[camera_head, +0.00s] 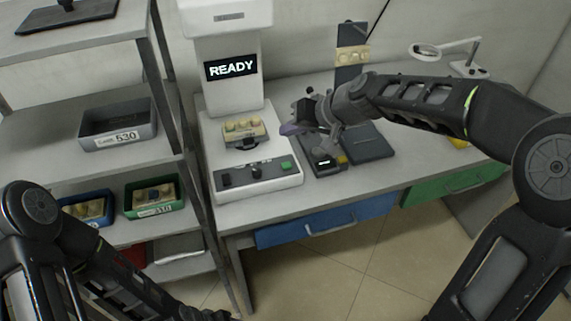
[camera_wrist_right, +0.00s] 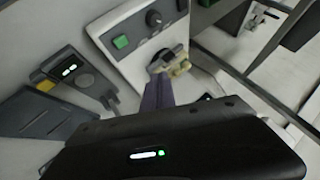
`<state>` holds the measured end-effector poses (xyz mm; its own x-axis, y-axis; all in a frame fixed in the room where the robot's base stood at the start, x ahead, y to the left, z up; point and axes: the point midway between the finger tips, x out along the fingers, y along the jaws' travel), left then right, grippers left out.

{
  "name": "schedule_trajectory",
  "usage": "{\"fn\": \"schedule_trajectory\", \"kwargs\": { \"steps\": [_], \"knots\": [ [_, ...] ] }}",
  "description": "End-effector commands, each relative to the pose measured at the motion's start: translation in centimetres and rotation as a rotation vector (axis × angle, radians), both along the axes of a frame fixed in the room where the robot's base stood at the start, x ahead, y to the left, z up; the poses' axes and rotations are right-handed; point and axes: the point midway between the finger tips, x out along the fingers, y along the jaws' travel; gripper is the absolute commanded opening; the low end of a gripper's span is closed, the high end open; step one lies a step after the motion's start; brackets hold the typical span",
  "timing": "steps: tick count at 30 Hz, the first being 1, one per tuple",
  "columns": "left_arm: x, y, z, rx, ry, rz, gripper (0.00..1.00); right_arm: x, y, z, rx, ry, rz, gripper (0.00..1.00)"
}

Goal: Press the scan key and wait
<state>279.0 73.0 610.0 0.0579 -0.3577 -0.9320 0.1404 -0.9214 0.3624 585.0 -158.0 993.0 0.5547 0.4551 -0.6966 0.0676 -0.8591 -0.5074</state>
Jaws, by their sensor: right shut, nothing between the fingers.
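The white scanner machine (camera_head: 228,100) stands on the bench, and its display (camera_head: 231,67) reads READY. Its front panel has a green key (camera_head: 286,165), a dark knob and a black switch. The green key also shows in the right wrist view (camera_wrist_right: 120,41). A dark holder on the machine bears a block with pale round pieces (camera_head: 244,128). My right gripper (camera_head: 290,129) is shut and empty, above the bench just right of that block and apart from the green key. In the right wrist view its purple-grey fingers (camera_wrist_right: 157,92) point toward the machine.
A small dark device (camera_head: 325,164) with a lit display and yellow part sits right of the panel. A magnifier lamp (camera_head: 425,50) stands at the back right.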

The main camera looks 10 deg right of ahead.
Motion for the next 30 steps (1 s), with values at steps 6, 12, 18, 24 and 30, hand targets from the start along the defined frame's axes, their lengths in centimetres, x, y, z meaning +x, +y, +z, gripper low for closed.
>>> {"fn": "schedule_trajectory", "kwargs": {
  "steps": [6, 12, 18, 24, 30],
  "knots": [
    [0.0, 0.0, -2.0, 0.000, -0.001, 0.000, 0.62, 0.0, 0.0, -2.6, 0.000, 0.002, 0.001, 0.00],
    [0.1, 0.0, -4.1, 0.000, -0.003, 0.001, 0.62, 0.0, 0.0, -5.3, 0.000, 0.001, -0.001, 0.00],
    [0.1, 0.0, -6.2, 0.001, -0.004, 0.001, 0.62, 0.0, 0.0, -7.6, 0.000, 0.000, 0.000, 0.00],
    [0.1, 0.1, -7.1, 0.002, -0.004, 0.001, 0.62, 0.0, 0.0, -8.4, 0.000, 0.000, 0.000, 0.00],
    [0.1, 0.1, -7.1, 0.002, -0.004, 0.001, 0.62, 0.0, 0.0, -8.3, 0.000, 0.000, 0.000, 0.00]
  ]
}}
